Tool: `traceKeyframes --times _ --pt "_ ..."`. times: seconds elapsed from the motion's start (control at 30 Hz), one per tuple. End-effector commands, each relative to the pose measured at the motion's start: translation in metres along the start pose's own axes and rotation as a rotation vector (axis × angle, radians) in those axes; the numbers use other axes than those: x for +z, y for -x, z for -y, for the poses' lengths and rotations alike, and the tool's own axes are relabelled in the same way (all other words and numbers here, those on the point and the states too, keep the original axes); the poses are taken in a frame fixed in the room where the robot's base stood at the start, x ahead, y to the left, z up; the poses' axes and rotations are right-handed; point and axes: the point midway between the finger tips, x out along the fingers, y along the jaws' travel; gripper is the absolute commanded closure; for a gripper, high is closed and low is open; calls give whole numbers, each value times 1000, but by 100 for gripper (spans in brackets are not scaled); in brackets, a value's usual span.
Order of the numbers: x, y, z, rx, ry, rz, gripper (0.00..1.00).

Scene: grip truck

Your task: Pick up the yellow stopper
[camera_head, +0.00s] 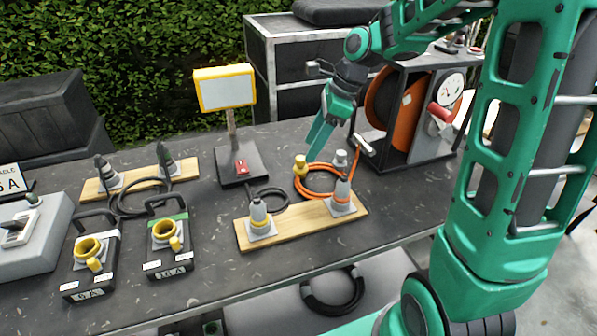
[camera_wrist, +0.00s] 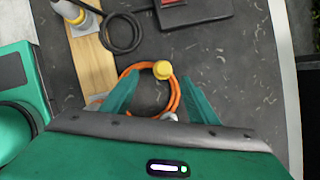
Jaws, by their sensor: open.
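The yellow stopper (camera_head: 300,165) stands by the left side of an orange cable coil (camera_head: 318,194) on the dark worktop. In the wrist view the stopper (camera_wrist: 162,70) sits at the coil's far edge, in line with the gap between my fingers. My gripper (camera_head: 317,150) is open and empty. It is above the worktop, close to the stopper and apart from it. In the wrist view my gripper's two green fingers (camera_wrist: 162,88) spread to either side of the coil. A grey-white knob (camera_head: 341,158) stands to the right of the stopper.
A wooden board (camera_head: 288,228) with two grey cones lies in front of the coil. A lamp on a black base (camera_head: 241,180) stands to the left. A cable reel unit (camera_head: 420,110) stands behind to the right. Two boxes with yellow rings (camera_head: 92,256) are at front left.

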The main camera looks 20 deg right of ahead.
Motion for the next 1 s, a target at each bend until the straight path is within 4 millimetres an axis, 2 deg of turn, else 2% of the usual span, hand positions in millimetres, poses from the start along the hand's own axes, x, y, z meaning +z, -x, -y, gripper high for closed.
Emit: traceKeyframes --times 0.1,0.37,0.63,0.97,1.0 --pt "0 -15 0 2 0 0 46" --pt "0 -33 2 3 1 -1 46" --pt "1 -68 8 1 1 -1 46" --pt "1 -75 8 -1 1 -1 46" --pt "1 -75 8 -1 0 -1 51"
